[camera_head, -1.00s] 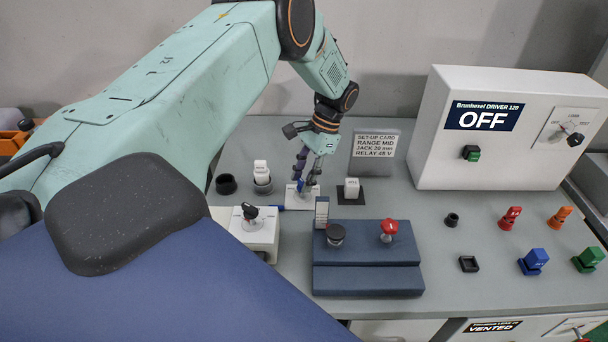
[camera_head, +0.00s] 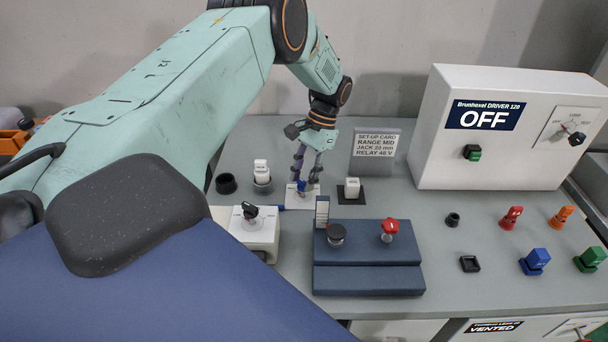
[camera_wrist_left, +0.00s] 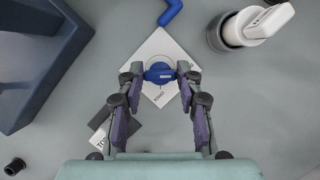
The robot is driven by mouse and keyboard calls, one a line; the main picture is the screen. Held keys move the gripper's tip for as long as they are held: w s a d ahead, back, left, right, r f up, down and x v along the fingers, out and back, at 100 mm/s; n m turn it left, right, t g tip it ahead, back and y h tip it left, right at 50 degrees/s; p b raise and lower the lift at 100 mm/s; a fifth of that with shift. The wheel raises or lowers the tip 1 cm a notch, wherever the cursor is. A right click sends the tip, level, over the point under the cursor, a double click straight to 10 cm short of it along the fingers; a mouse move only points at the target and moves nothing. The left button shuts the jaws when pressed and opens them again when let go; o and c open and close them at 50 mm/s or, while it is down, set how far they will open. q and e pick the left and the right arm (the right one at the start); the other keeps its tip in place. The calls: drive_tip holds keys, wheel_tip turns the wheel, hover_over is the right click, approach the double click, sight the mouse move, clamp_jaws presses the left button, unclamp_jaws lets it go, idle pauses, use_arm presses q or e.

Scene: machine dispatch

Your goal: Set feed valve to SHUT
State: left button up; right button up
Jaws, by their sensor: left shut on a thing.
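The feed valve's blue handle (camera_head: 301,187) sits on a small white square plate (camera_head: 296,202) on the grey bench. My left gripper (camera_head: 306,181) reaches down over it from above, its fingers around the handle. In the left wrist view, the fingers (camera_wrist_left: 160,70) close on the two ends of the blue handle (camera_wrist_left: 158,73), which lies across the picture. The white plate (camera_wrist_left: 160,43) shows as a diamond with dark lettering, only partly legible. A blue pipe piece (camera_wrist_left: 171,11) lies beside it. My right gripper is out of view.
A white block on a black pad (camera_head: 351,190), a white-topped cup (camera_head: 262,178) and a black ring (camera_head: 226,184) stand close by. A set-up card (camera_head: 375,150) is behind. A white switch box (camera_head: 256,235) and blue fixture (camera_head: 368,282) are in front. The driver cabinet (camera_head: 440,165) stands right.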

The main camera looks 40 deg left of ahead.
use_arm(q)
drive_tip(key=o, duration=1.1)
drive_tip(key=shift+o, duration=0.2)
drive_tip(key=v, duration=1.2)
drive_tip(key=shift+s, duration=0.2)
